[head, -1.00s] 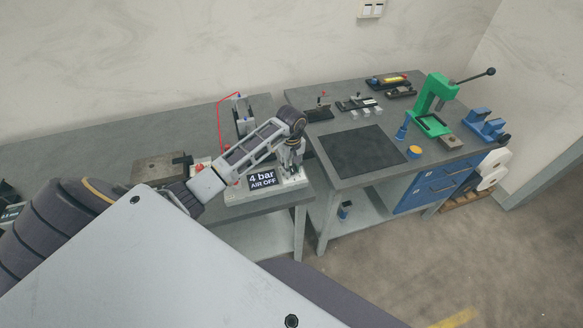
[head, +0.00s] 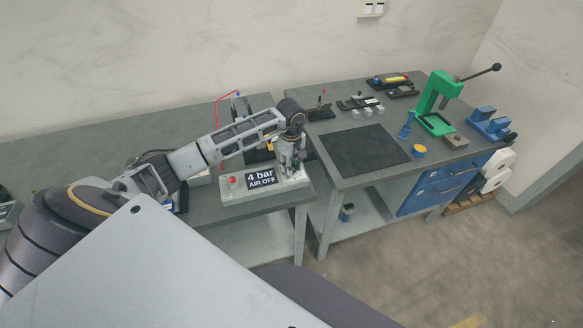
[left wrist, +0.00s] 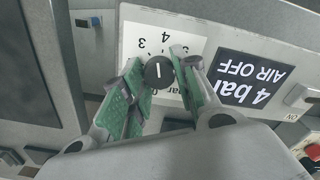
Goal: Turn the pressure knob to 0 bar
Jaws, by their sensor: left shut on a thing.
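The black pressure knob (left wrist: 158,72) with a white pointer line sits on a white scale plate (left wrist: 150,38) in the left wrist view. Digits 3 and 4 show on the plate; the rest is partly covered. My left gripper (left wrist: 160,78) is shut on the knob, its green pads on either side. In the head view my left gripper (head: 291,165) points down at the right end of the control box (head: 230,195) and hides the knob. The display (head: 261,178) reads "4 bar AIR OFF"; it also shows in the left wrist view (left wrist: 250,78). My right gripper is not seen.
A red button (head: 232,181) is on the box left of the display. A dark mat (head: 362,150), a green press (head: 437,105) and blue fixtures (head: 487,122) are on the right bench. Clear bench top (head: 60,155) lies at the back left.

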